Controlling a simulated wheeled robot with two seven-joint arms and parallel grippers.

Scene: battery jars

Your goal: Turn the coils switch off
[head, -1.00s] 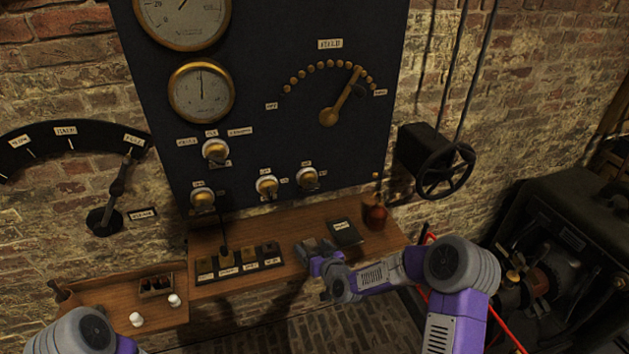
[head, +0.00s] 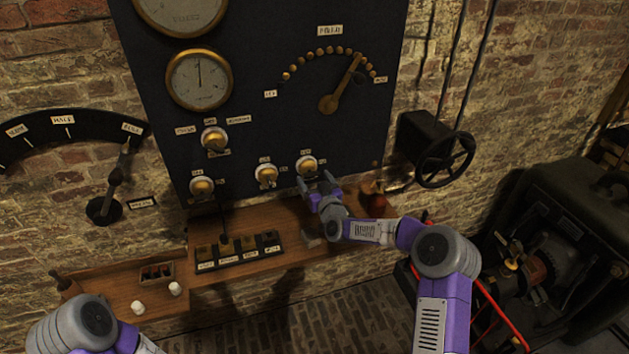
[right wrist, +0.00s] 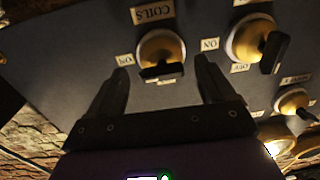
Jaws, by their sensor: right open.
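The coils switch is a brass knob with a black handle on the dark panel. In the head view it is the rightmost knob (head: 307,165) of the lower row. In the right wrist view it shows upside down (right wrist: 160,45) under its COILS label, with an ON label to its left. A label below it is too small to read. My right gripper (head: 316,178) is open just below and in front of the knob. Its two fingers (right wrist: 162,66) stand on either side of the handle, apart from it. Only part of my left arm shows; its gripper is out of view.
A similar knob (head: 265,174) sits left of the coils switch, with others further left. The field lever (head: 343,87) is above. A wooden shelf (head: 290,235) below carries a strip of small switches (head: 238,252). A handwheel (head: 446,162) is at the right.

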